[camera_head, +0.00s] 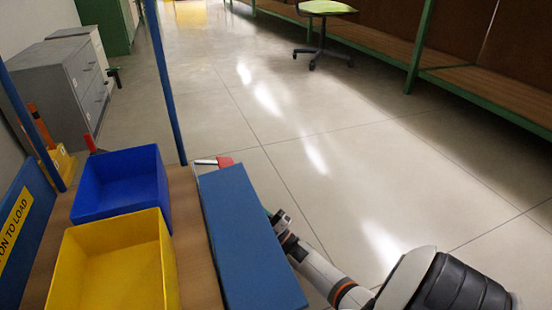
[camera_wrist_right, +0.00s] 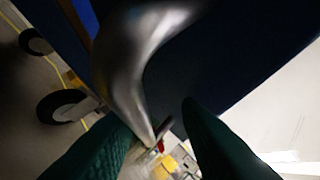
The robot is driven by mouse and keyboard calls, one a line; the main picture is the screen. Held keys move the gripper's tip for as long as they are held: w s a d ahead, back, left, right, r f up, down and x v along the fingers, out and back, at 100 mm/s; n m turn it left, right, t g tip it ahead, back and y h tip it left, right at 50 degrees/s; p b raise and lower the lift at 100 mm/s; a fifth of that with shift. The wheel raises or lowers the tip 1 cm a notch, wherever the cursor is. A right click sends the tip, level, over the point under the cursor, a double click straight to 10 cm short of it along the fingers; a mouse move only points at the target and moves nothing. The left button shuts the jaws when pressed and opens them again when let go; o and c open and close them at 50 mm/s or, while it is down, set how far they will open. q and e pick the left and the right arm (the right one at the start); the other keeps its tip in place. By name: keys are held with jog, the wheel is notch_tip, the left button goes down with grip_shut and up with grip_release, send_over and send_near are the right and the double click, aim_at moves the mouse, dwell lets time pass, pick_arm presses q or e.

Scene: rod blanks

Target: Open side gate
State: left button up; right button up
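The blue side gate (camera_head: 250,235) runs along the right side of the cart, next to its wooden deck. A small lever with a red tip (camera_head: 225,161) shows at the gate's far end. My right gripper (camera_head: 273,215) is at the gate's outer side, partly hidden by it. In the right wrist view its two green fingers (camera_wrist_right: 155,115) are apart, with a blurred, curved metal handle (camera_wrist_right: 130,60) in front of and between them. I cannot tell whether they touch it. My left gripper is not in view.
A blue bin (camera_head: 122,180) and a yellow bin (camera_head: 110,265) stand on the cart deck. A blue post (camera_head: 165,85) rises at the deck's far corner. Wheels (camera_wrist_right: 68,105) show beneath the cart. The floor right of the gate is clear.

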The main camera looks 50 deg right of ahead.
jog(key=s+d+f+p, duration=0.1)
jog(key=s+p, duration=0.5)
jog(key=s, duration=0.9)
jog(key=shift+d+f, duration=0.35)
jog(key=shift+d, duration=0.5)
